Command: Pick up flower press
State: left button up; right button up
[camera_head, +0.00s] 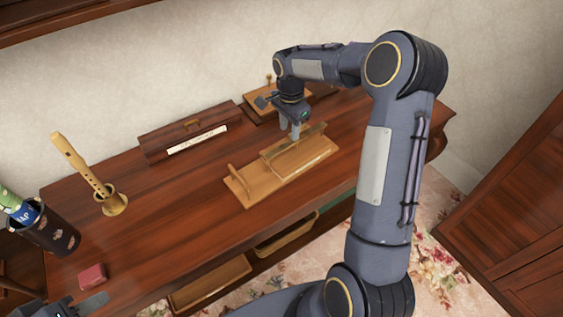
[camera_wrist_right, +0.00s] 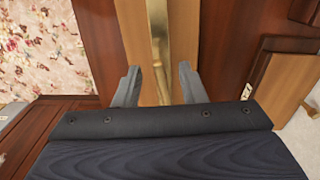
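A light wooden piece (camera_head: 262,178), which appears to be the flower press, lies on the dark red-brown table (camera_head: 190,215). It has a flat board, a small upright at its left end and a raised brass-edged part toward the right. My right gripper (camera_head: 292,133) points down over this raised part. In the right wrist view the right gripper (camera_wrist_right: 156,70) is open, with its fingers on either side of a brass strip (camera_wrist_right: 159,40) on the wooden piece; contact cannot be told. My left gripper (camera_head: 85,304) shows only partly at the lower left, away from the piece.
Behind the piece are a long wooden box (camera_head: 185,137) with a white label and another wooden item (camera_head: 262,106). At left stand a recorder on a stand (camera_head: 85,175), a dark decorated cup (camera_head: 52,235) and a small red block (camera_head: 92,276). Trays (camera_head: 210,284) lie below the tabletop.

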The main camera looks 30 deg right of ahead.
aim_at(289, 139)
notch_tip(289, 139, down, 6)
jog(key=shift+s+a+f+p, duration=0.1)
jog(key=shift+f+p, duration=0.1)
jog(key=shift+p, duration=0.6)
jog(key=shift+c, duration=0.3)
grip_shut()
jog(key=shift+r, duration=0.1)
dwell(0.5)
